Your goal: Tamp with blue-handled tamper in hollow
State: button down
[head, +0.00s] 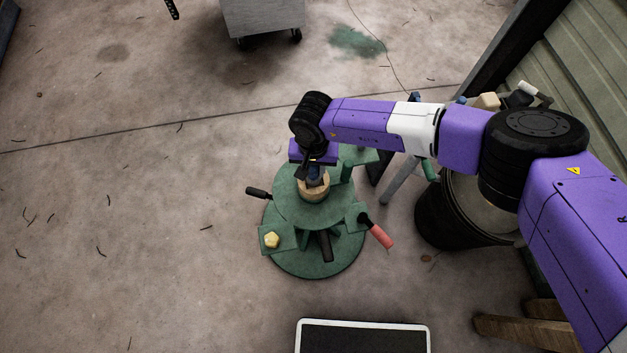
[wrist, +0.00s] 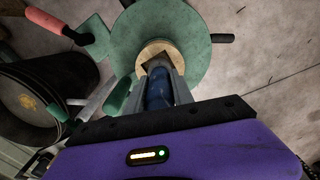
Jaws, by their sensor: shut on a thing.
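My gripper (wrist: 158,92) points down over the round green top of the caddy (head: 290,210) and is shut on the blue-handled tamper (wrist: 157,88). In the head view the tamper's blue handle (head: 316,178) shows just below my wrist. Under it on the green top is a round tan wooden block (head: 314,194), which shows in the wrist view as a ring (wrist: 146,52) with a dark hollow (wrist: 155,62). The tamper's lower end is over or in this hollow; its depth is hidden by the jaws.
Red-handled (head: 380,237), black-handled (head: 258,193) and green-handled (head: 430,171) tools hang around the caddy. A yellow piece (head: 272,240) lies on its lower left shelf. A dark barrel (head: 450,220) stands to the right. The concrete floor to the left is clear.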

jog(key=shift+f+b, duration=0.55)
jog(key=shift+f, duration=0.2)
dwell(1.6)
jog(key=shift+r, duration=0.3)
jog(key=shift+r+p, duration=0.45)
jog(key=shift+p, duration=0.1)
jog(key=shift+r+p, duration=2.1)
jog(key=shift+r, duration=0.65)
